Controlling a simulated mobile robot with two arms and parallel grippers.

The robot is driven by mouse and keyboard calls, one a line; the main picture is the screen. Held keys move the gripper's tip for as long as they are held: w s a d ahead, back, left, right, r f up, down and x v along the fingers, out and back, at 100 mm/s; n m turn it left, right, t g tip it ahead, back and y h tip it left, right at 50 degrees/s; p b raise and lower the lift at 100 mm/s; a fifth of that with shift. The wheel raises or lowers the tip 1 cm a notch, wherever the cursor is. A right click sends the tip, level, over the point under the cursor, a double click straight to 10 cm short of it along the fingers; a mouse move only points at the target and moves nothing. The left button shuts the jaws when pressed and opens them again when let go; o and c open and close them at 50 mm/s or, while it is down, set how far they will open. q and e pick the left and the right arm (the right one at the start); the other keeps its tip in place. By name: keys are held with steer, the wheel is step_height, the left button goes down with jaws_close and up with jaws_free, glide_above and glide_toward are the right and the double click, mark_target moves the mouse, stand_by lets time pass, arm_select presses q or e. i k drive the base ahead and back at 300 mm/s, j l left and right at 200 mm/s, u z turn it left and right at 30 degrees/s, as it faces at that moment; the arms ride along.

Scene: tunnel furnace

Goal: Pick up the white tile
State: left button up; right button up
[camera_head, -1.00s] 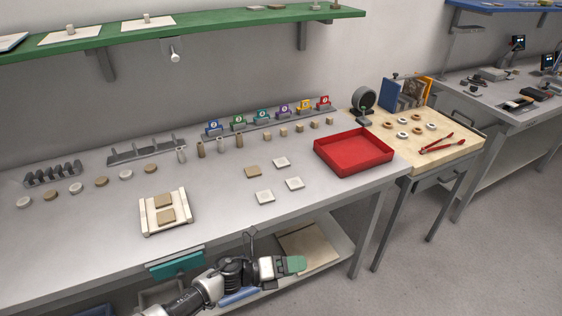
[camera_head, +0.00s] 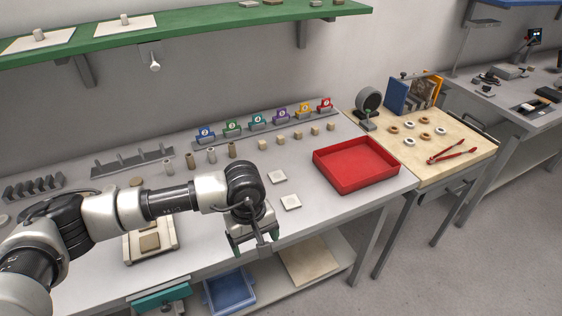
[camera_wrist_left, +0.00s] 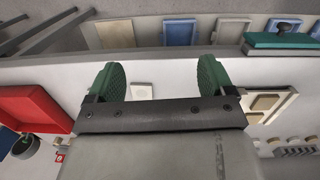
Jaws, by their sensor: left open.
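Two white square tiles show on the grey workbench (camera_head: 330,205) in the head view, one farther back (camera_head: 278,176) and one nearer (camera_head: 291,202). My left gripper (camera_head: 254,243) is open and empty, with green finger pads, just left of the nearer tile and near the bench's front edge. In the left wrist view the open fingers (camera_wrist_left: 161,80) frame a white tile (camera_wrist_left: 142,90), which lies apart from them on the bench. Which of the tiles this is, I cannot tell. My left arm hides part of the bench. My right gripper is not in view.
A red tray (camera_head: 355,165) stands right of the tiles. A cream frame holding tan tiles (camera_head: 150,242) is partly behind my arm. Small blocks and numbered stands (camera_head: 281,117) line the back. A blue bin (camera_head: 230,291) sits on the lower shelf.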

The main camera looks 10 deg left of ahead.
mark_target(276, 177)
steer(key=i, duration=1.1)
